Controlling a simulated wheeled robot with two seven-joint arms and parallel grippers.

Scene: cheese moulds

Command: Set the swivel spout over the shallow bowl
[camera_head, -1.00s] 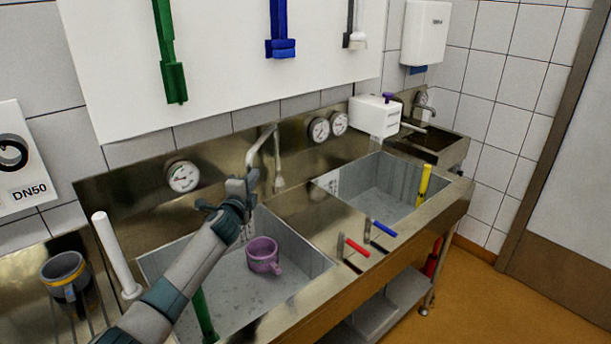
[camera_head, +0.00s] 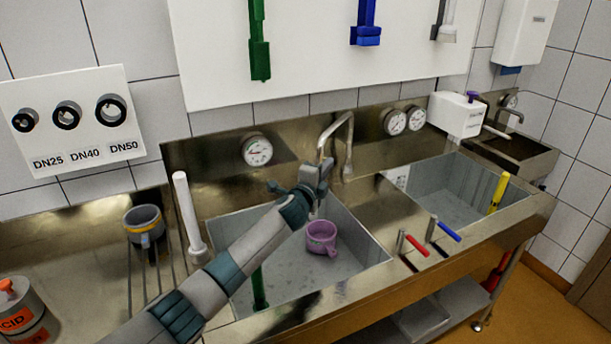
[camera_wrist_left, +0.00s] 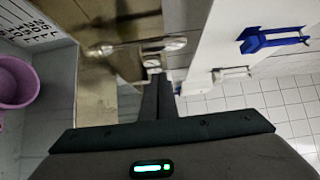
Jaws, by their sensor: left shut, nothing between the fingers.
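The swivel spout (camera_head: 338,122) is a bent metal pipe rising behind the left basin, its outlet end pointing forward and left. In the left wrist view the metal pipe (camera_wrist_left: 135,46) lies beyond the fingertips. My left gripper (camera_head: 322,166) is shut and empty, close to the spout's outlet end; whether they touch I cannot tell. Its closed fingers also show in the left wrist view (camera_wrist_left: 157,92). A purple vessel with a handle (camera_head: 321,239) stands in the left basin, below and beside the gripper. I see no clearly shallow bowl. My right gripper is out of view.
The left basin (camera_head: 362,262) has steel rims; a second basin (camera_head: 440,207) lies to the right. Red (camera_head: 415,244) and blue (camera_head: 448,232) levers stand on the front rim. A white upright post (camera_head: 187,212) and a grey mug (camera_head: 143,226) are left of the arm.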

